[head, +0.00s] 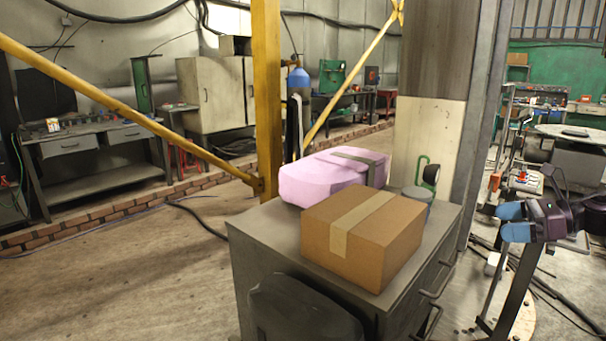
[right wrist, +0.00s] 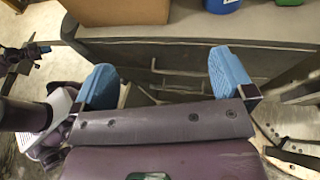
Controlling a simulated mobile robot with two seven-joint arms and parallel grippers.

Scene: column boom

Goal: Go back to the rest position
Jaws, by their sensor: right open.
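My right gripper (head: 512,221) is at the right of the head view, beside the grey drawer cabinet and clear of it. Its two blue fingers are apart with nothing between them. In the right wrist view the open gripper (right wrist: 164,82) points at the cabinet's drawer front. My left gripper does not show in the head view. Dark purple parts at the left edge of the right wrist view look like mine, but I cannot tell which.
A grey cabinet (head: 262,248) carries a taped cardboard box (head: 385,248), a pink package (head: 310,182) and a grey-green canister (head: 417,203). A yellow post (head: 266,90) stands behind. Cables cross the floor at right. Floor at left (head: 130,270) is mostly clear.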

